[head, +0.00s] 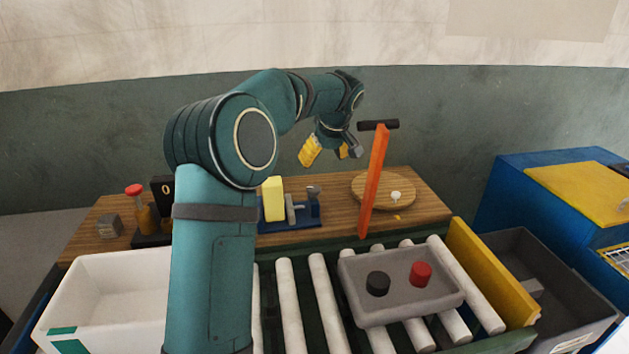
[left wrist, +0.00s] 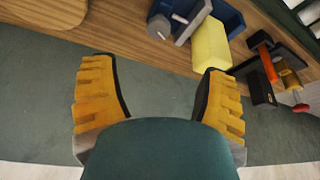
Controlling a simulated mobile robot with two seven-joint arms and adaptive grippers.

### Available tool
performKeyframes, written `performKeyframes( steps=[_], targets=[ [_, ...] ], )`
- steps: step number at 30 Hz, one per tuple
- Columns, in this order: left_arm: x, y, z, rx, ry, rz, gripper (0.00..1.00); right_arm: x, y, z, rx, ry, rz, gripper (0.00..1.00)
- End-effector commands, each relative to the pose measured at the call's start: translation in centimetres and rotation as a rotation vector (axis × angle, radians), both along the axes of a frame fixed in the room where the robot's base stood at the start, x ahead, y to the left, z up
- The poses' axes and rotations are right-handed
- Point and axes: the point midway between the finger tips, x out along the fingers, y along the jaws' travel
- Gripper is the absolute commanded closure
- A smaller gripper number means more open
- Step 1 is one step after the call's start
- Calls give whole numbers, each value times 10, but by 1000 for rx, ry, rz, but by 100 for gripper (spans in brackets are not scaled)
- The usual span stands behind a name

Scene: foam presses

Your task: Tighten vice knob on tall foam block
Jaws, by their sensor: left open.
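A tall yellow foam block (head: 273,200) stands upright in a blue vice (head: 283,226) on the wooden bench. A grey knob (head: 313,190) is at the vice's right end. My left gripper (head: 326,154) is open and empty, in the air above and slightly right of the vice. In the left wrist view, the foam block (left wrist: 211,45), the blue vice (left wrist: 227,15) and the grey knob (left wrist: 159,27) lie beyond the open fingers, and the gripper touches none of them. Whether the block is pinched tightly cannot be seen. My right gripper is not in view.
An orange upright bar (head: 373,180) with a black crosspiece rises right of the vice, before a round wooden board (head: 408,193). A grey tray (head: 400,300) with black and red pieces sits on rollers in front. A white bin (head: 105,300) stands left. The wall is behind.

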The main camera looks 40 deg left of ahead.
Motion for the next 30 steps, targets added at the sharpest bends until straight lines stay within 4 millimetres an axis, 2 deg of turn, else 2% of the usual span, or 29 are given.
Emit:
performKeyframes(
  steps=[4, 8, 24, 30],
  targets=[
    [0, 0, -2, -1, 1, -1, 26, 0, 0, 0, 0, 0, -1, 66],
    [2, 4, -13, 0, 2, -1, 26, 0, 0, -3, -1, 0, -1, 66],
    [16, 39, -104, -1, 2, -1, 26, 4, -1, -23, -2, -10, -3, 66],
    [19, 46, -123, -1, 0, -1, 26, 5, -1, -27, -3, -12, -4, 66]
  ],
)
